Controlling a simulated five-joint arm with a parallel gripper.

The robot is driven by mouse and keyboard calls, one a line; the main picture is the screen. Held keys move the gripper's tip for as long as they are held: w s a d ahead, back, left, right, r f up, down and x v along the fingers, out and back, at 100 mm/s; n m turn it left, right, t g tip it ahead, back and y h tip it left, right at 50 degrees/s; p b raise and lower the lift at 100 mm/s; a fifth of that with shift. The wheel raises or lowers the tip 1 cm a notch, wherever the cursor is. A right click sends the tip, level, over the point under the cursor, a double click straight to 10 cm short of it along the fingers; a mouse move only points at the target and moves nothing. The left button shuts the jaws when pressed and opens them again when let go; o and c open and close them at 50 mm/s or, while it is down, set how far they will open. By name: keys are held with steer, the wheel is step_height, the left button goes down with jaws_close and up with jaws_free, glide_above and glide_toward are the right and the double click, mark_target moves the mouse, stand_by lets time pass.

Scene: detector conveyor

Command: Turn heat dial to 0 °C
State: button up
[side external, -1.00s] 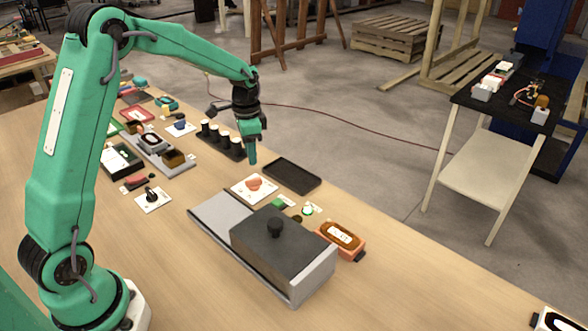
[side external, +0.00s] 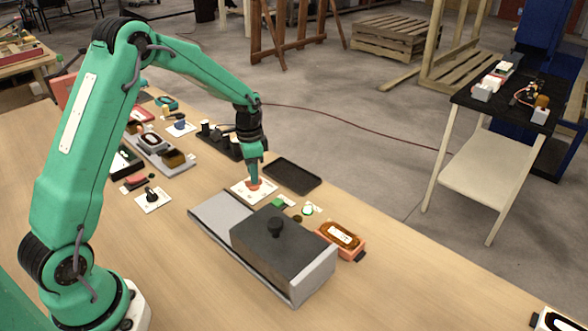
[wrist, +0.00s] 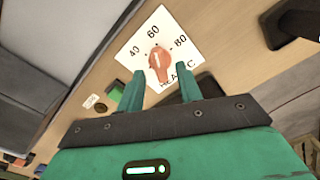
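The heat dial is an orange-red knob (wrist: 157,66) on a white square plate (wrist: 136,42), marked 40, 60, 80 and "HEAT °C" in the wrist view. A pale line on the knob points roughly toward 60. No 0 mark can be made out. In the side view, the plate (side external: 240,188) lies on the table, with the knob mostly hidden by my fingers. My gripper (wrist: 161,72) is open, with one green finger on each side of the knob and gaps visible. In the side view, my gripper (side external: 254,182) points down at the dial.
A black tray (side external: 293,176) lies just right of the dial. Several black posts (side external: 212,132) stand behind. A green button (side external: 279,202) is close by.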

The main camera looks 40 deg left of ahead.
steer(key=shift+f, duration=0.9)
jaws_close()
